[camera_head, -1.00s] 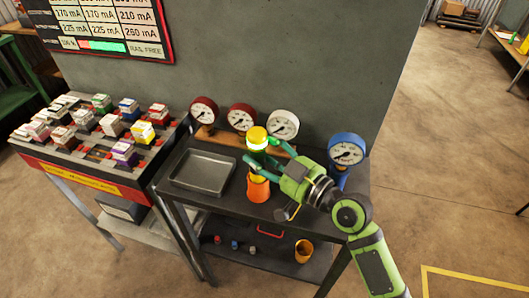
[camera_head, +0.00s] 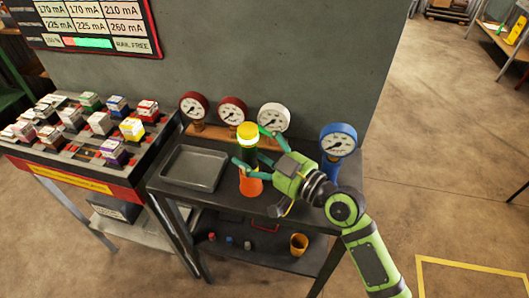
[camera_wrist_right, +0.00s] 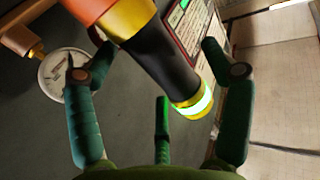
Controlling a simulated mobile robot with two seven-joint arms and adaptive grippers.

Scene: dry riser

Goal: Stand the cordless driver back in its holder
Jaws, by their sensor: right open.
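An upright tool (camera_head: 247,143) with a dark body and a yellow top with a glowing ring stands on the dark bench. I take it for the cordless driver; it also shows in the right wrist view (camera_wrist_right: 165,58). Its lower end meets an orange flared piece (camera_head: 250,188); I cannot tell whether this is its base or a holder. My right gripper (camera_head: 250,148) is open, with its green fingers on either side of the dark body. In the right wrist view the fingers (camera_wrist_right: 157,60) look apart from the body. My left gripper is not in view.
A grey tray (camera_head: 193,184) lies left of the tool. Two red gauges, a white gauge (camera_head: 273,118) and a blue gauge (camera_head: 338,140) stand behind and to the right. A yellow-orange cup (camera_head: 299,245) is on the lower shelf. A rack of blocks (camera_head: 75,135) is at left.

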